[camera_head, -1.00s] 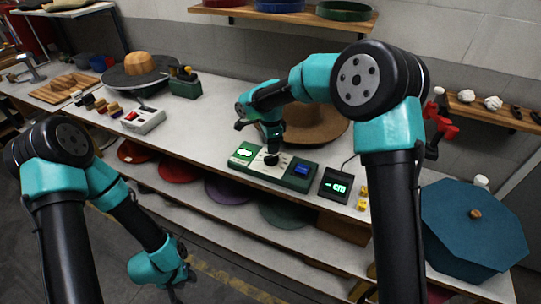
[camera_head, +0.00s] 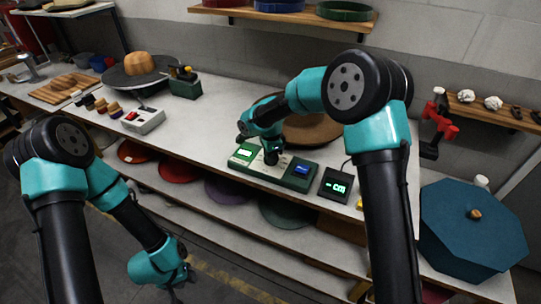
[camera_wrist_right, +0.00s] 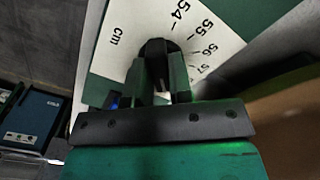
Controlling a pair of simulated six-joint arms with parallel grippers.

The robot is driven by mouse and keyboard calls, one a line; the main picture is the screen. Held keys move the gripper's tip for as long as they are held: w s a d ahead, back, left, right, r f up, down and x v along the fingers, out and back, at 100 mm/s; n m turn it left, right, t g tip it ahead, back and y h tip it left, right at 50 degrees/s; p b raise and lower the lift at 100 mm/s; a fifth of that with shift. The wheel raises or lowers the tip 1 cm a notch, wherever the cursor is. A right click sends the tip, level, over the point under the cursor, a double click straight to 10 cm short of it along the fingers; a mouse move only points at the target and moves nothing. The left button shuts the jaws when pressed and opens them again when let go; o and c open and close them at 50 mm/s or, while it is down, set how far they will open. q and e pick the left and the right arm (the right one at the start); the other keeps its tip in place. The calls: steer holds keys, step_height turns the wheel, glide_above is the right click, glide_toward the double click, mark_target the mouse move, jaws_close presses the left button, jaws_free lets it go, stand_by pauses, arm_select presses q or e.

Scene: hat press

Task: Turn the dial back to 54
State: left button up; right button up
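The dial is a black knob (camera_wrist_right: 157,48) in a white scale plate on the green hat press control box (camera_head: 241,155). In the right wrist view its scale plate (camera_wrist_right: 215,30) shows 54, 55, 56 and 57 with "cm". My right gripper (camera_head: 271,158) is down at the dial. In the right wrist view its two fingers (camera_wrist_right: 158,78) stand either side of the knob with a narrow gap; whether they press on it is unclear. My left gripper (camera_head: 178,287) hangs low in front of the bench, away from the box, its fingers too small to read.
A small black display (camera_head: 335,186) with green characters stands right of the box. A white device with a red button (camera_head: 143,119) stands to the left. A teal octagonal box (camera_head: 470,225) is at right.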

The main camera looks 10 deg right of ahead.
jaws_close()
